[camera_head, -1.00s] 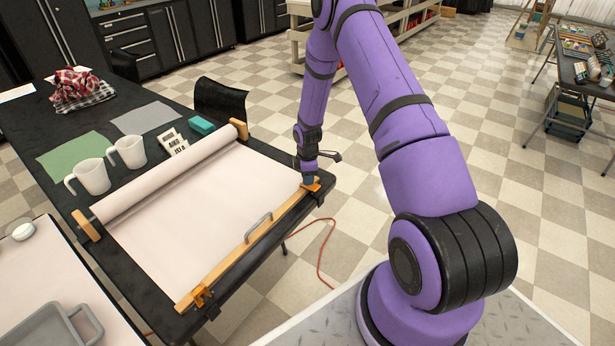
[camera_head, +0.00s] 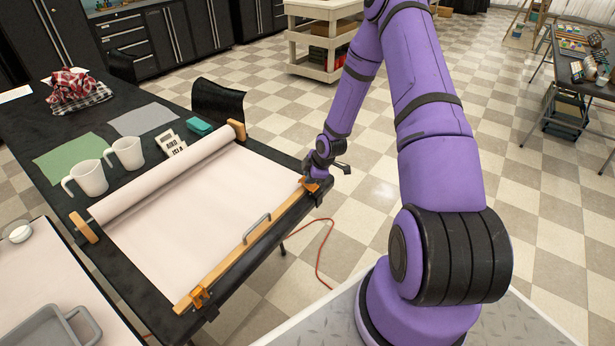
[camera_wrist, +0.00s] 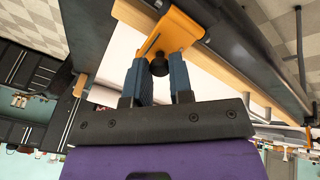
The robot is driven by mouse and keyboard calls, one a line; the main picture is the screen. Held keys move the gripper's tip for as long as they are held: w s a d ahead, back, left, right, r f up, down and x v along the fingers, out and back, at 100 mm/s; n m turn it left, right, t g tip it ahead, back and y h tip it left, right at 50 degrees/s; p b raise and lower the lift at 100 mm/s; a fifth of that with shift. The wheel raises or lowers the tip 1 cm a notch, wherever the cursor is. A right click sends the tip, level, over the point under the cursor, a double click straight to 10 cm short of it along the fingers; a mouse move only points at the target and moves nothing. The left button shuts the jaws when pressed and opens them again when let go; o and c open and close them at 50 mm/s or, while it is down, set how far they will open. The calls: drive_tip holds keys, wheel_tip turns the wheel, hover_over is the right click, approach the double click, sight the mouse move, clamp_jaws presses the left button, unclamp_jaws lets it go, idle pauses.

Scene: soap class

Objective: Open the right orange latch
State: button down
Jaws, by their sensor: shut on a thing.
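The right orange latch (camera_head: 311,186) sits at the right end of the wooden bar (camera_head: 240,253) along the table's near edge. In the wrist view the latch (camera_wrist: 175,32) is large, with a dark round knob (camera_wrist: 159,67) at its lower end. My gripper (camera_head: 313,176) is at this latch. Its two blue fingers (camera_wrist: 160,75) stand on either side of the knob, shut on the latch's end. The left orange latch (camera_head: 199,297) is at the other end of the bar. The head view hides most of the contact behind my wrist.
A cream sheet (camera_head: 205,220) runs from a roll to the bar on the black table. A metal handle (camera_head: 257,228) stands up from the bar. Two white mugs (camera_head: 90,178) are at the left. The floor right of the table is free, with a red cable (camera_head: 324,250).

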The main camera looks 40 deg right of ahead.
drive_tip(key=s+t, duration=0.1)
drive_tip(key=t+y, duration=0.1)
drive_tip(key=t, duration=0.1)
drive_tip(key=shift+s+d+r, duration=0.15)
drive_tip(key=shift+s+d, duration=0.2)
drive_tip(key=shift+s, duration=0.05)
drive_tip(key=t, duration=0.1)
drive_tip(key=s+t+y, duration=0.1)
drive_tip(key=t, duration=0.1)
drive_tip(key=shift+s+d+t+y, duration=0.25)
drive_tip(key=shift+s+t+y, duration=0.05)
drive_tip(key=shift+t, duration=0.1)
drive_tip(key=shift+s+d+f+t+y, duration=0.15)
drive_tip(key=shift+s+f+t+y, duration=0.25)
drive_tip(key=shift+t, duration=0.65)
drive_tip(key=shift+s+d+f+t+y, duration=0.25)
drive_tip(key=shift+s+t+y, duration=0.15)
drive_tip(key=shift+t, duration=0.7)
drive_tip(key=shift+s+d+f+t+y, duration=0.1)
drive_tip(key=shift+s+f+t+y, duration=0.3)
drive_tip(key=shift+t, duration=0.65)
drive_tip(key=shift+s, duration=0.1)
drive_tip(key=c, duration=1)
unclamp_jaws()
drive_tip(key=v, duration=1)
drive_tip(key=shift+s+d+f, duration=0.1)
drive_tip(key=shift+s, duration=0.3)
